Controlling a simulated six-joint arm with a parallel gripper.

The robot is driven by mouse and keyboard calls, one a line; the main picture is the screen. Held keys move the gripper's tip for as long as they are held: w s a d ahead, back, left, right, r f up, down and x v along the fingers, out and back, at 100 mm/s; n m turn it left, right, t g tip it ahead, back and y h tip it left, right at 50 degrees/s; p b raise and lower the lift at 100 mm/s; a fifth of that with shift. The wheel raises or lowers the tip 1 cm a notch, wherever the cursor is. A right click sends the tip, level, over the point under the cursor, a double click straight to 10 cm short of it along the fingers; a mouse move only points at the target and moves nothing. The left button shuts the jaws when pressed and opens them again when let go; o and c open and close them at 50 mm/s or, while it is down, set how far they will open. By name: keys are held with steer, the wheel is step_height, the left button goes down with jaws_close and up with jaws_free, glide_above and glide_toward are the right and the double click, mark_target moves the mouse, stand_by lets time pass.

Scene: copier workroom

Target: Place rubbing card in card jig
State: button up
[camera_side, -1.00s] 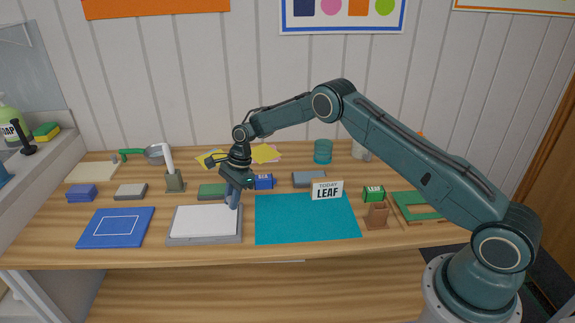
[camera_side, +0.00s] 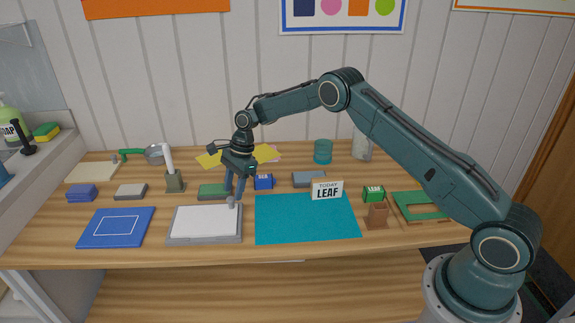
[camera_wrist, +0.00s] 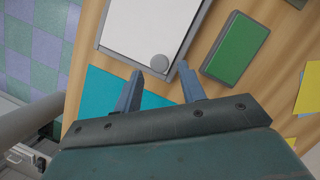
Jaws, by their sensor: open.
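A white card (camera_side: 205,218) lies flat in a grey shallow frame (camera_side: 207,240), which looks like the card jig, at the front left of centre. In the wrist view the card (camera_wrist: 143,27) sits within the raised edge of the frame (camera_wrist: 115,48). A small round grey knob (camera_wrist: 159,63) stands at the card's corner; it also shows in the side view (camera_side: 231,201). My gripper (camera_side: 235,196) is open just above that corner. In the wrist view its fingertips (camera_wrist: 160,69) are spread to either side of the knob, and nothing is held.
A teal mat (camera_side: 305,220) lies right of the frame, and a blue outlined mat (camera_side: 115,228) left of it. Green (camera_side: 213,191) and blue (camera_side: 263,181) blocks stand behind. A LEAF sign (camera_side: 327,189) and brown holder (camera_side: 377,216) are to the right.

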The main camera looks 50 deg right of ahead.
steer(key=v, duration=0.8)
steer(key=shift+r, duration=0.1)
stand_by(0.3)
steer(key=s+a+r+n+t+h, duration=0.1)
steer(key=s+r+n, duration=0.4)
steer(key=s+r, duration=0.5)
steer(key=s+a+r+n+t+h, duration=0.15)
steer(key=s+r+n, duration=0.25)
steer(key=s+r, duration=0.55)
steer(key=s+d+r+n+t+h, duration=0.1)
steer(key=s+n, duration=0.9)
steer(key=s, duration=1.4)
steer(key=shift+d+n+t, duration=0.3)
steer(key=shift+d+t, duration=0.25)
steer(key=shift+t, duration=0.2)
